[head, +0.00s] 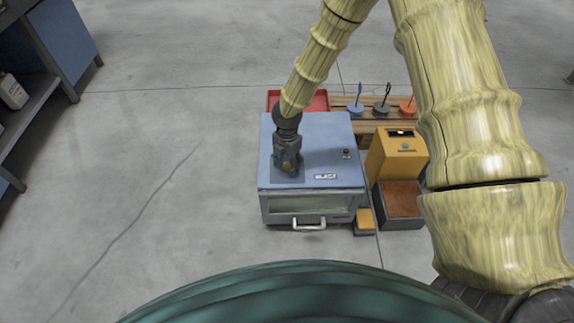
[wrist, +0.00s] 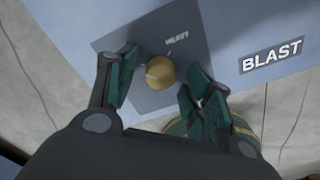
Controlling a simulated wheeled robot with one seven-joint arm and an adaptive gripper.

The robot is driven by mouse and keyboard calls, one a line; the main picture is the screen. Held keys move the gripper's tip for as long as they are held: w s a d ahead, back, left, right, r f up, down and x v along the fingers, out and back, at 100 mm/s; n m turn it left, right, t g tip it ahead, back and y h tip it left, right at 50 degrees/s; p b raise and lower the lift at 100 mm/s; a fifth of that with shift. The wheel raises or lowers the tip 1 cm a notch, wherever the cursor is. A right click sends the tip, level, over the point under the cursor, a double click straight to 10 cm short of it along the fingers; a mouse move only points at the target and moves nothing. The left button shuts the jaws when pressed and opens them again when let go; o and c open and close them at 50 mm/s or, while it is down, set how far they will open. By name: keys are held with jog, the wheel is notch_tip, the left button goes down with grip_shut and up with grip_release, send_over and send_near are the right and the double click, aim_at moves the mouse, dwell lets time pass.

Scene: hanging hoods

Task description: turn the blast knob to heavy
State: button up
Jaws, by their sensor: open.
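The blast knob (wrist: 160,72) is a round yellow-brass knob on a dark grey plate (wrist: 150,103) in the wrist view. A label that seems to read HEAVY (wrist: 177,38) stands by the plate's upper edge, with a small light tick under it. A faint pale mark shows on the knob, but its pointing direction is unclear. My gripper (wrist: 158,88) is open, with one green-padded finger on each side of the knob; contact is not visible. In the head view my gripper (head: 289,165) reaches down onto the blue cabinet's top (head: 325,150) and hides the knob.
The cabinet has a BLAST label (head: 326,177), a small black knob (head: 347,154) and a front window with a handle (head: 309,222). A yellow box (head: 394,158) and a brown-topped bin (head: 402,200) stand at its right. A red tray (head: 310,102) lies behind. Floor at left is clear.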

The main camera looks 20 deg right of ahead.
jog(key=shift+f, duration=0.25)
jog(key=c, duration=1.1)
jog(key=shift+o, duration=0.2)
